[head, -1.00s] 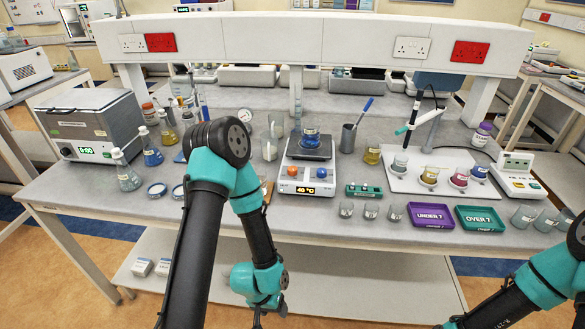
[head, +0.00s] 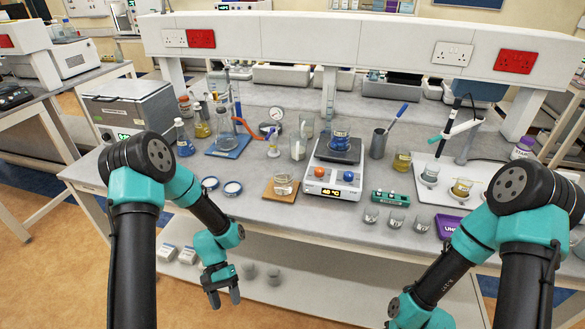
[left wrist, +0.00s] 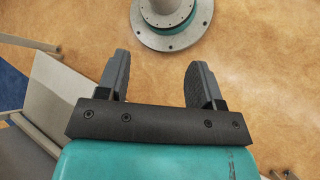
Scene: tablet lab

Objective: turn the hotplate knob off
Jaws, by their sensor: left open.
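The hotplate (head: 326,186) stands on the bench in the head view, with a display and two front knobs. The orange-red knob (head: 319,172) is on the left and the blue knob (head: 348,177) on the right. A beaker of blue liquid (head: 340,141) sits on its top plate. My left gripper (head: 224,297) is open and empty, pointing down in front of the bench, below and left of the hotplate. It also shows open over the floor in the left wrist view (left wrist: 154,75). My right arm is at the lower right; its gripper is out of the picture.
A beaker on a wooden board (head: 268,194) stands left of the hotplate. A green device (head: 391,198) and small beakers (head: 371,215) stand to its right. Two round dishes (head: 232,188) lie further left. The bench's front edge lies between my left gripper and the hotplate.

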